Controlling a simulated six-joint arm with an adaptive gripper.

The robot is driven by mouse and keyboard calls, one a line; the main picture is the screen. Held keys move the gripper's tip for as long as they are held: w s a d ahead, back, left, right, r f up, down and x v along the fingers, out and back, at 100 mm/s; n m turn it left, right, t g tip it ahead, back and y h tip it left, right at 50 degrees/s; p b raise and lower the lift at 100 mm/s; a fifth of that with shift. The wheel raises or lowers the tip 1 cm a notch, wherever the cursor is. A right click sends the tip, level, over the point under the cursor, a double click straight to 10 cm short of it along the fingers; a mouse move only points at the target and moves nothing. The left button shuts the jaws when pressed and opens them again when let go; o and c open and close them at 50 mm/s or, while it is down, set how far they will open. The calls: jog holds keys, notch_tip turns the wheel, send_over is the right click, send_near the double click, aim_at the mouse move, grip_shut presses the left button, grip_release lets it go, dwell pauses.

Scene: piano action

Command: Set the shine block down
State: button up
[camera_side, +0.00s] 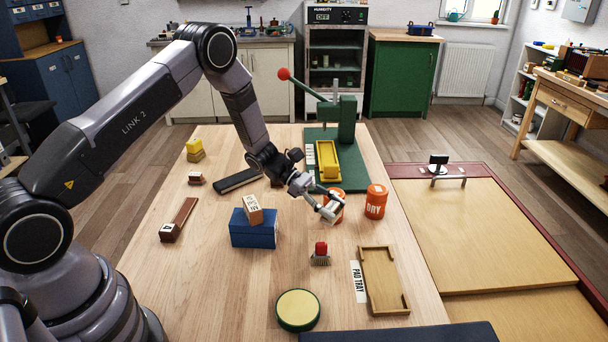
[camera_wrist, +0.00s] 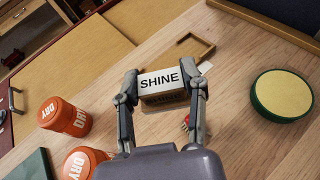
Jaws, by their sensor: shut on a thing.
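My gripper (camera_wrist: 162,98) is shut on the shine block (camera_wrist: 158,82), a small block with a white face lettered SHINE and a brown underside. One finger is on each side of it. In the side view my gripper (camera_side: 327,208) holds the block in front of an orange can (camera_side: 337,193), and the block is mostly hidden there. It appears to be above the table (camera_side: 240,290). The wooden pad tray (camera_side: 384,281), with its PAD TRAY label (camera_side: 359,283), lies at the front right and looks empty. In the wrist view the block partly covers the tray (camera_wrist: 197,45).
A second orange can (camera_side: 375,201) marked DRY stands close right of my gripper. A red-handled brush (camera_side: 320,253) and a round green-rimmed pad (camera_side: 298,310) are nearer the front. A blue box (camera_side: 254,228) carries a lettered block (camera_side: 253,208). A green press (camera_side: 345,120) stands behind.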

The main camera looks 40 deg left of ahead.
jog(key=s+d+r+m+g, duration=0.2)
jog(key=s+d+g, duration=0.1)
jog(key=s+d, duration=0.65)
send_over(395, 284)
notch_tip(395, 284, down, 10)
jog(key=shift+s+f, duration=0.1)
jog(key=shift+s, duration=0.05)
jog(key=shift+f, duration=1.6)
jog(key=shift+f, duration=0.15)
jog(key=o, duration=1)
